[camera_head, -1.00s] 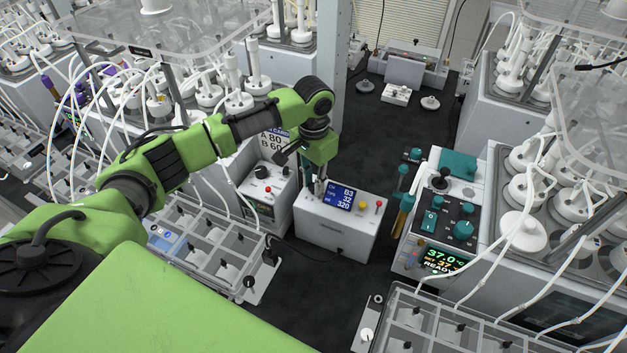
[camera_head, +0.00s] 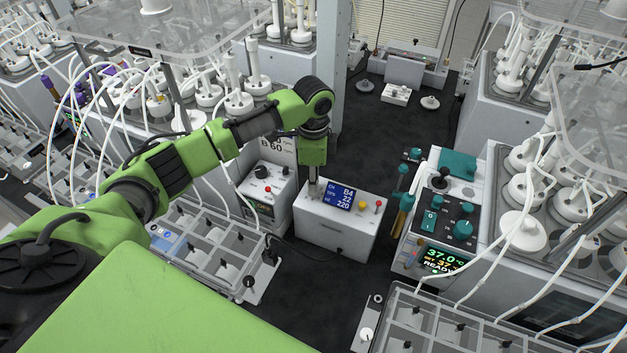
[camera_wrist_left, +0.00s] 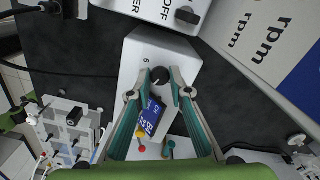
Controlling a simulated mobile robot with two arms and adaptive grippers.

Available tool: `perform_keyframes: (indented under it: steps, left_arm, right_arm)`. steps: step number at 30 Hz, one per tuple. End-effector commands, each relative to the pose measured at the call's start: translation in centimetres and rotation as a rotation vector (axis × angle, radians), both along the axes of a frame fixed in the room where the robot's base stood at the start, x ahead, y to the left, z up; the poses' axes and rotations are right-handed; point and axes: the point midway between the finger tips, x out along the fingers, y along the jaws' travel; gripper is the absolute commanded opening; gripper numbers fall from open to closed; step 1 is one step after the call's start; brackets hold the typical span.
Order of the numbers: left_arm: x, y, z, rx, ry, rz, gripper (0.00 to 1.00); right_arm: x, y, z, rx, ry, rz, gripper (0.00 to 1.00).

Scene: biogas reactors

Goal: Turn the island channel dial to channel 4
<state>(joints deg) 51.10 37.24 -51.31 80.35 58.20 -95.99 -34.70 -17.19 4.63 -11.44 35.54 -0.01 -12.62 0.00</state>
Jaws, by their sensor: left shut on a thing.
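The island box (camera_head: 325,235) is a white unit in the middle of the dark floor area. Its blue display (camera_head: 341,198) shows B4 on the top line, with smaller figures that look like 22 and 220. The black channel dial (camera_wrist_left: 159,77) is on the box's top face, seen in the left wrist view. My left gripper (camera_wrist_left: 161,73) points down over the box and is shut on the dial, one finger on each side. In the head view the gripper (camera_head: 314,186) hides the dial. My right gripper is in neither view.
A yellow button (camera_head: 362,205) and a red one (camera_head: 377,205) sit right of the display. A unit with a black knob (camera_head: 262,172) stands close on the left. A teal-knobbed control panel (camera_head: 448,220) stands right. Dark surface (camera_head: 310,290) in front is clear.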

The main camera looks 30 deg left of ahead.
Motion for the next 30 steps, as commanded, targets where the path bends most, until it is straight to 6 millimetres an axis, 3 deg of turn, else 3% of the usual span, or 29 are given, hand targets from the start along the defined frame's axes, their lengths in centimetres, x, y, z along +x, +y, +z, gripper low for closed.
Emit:
perform_keyframes:
  steps: [23,24,30]
  left_arm:
    - [0.27,0.16,0.33,0.001,-0.008,-0.104,0.0]
    - [0.27,0.16,0.33,0.001,-0.008,-0.104,0.24]
    - [0.17,0.1,0.21,0.001,-0.005,-0.105,0.26]
  right_arm:
    - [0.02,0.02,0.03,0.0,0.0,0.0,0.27]
    - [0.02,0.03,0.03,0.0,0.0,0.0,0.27]
    - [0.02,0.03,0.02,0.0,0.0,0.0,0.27]
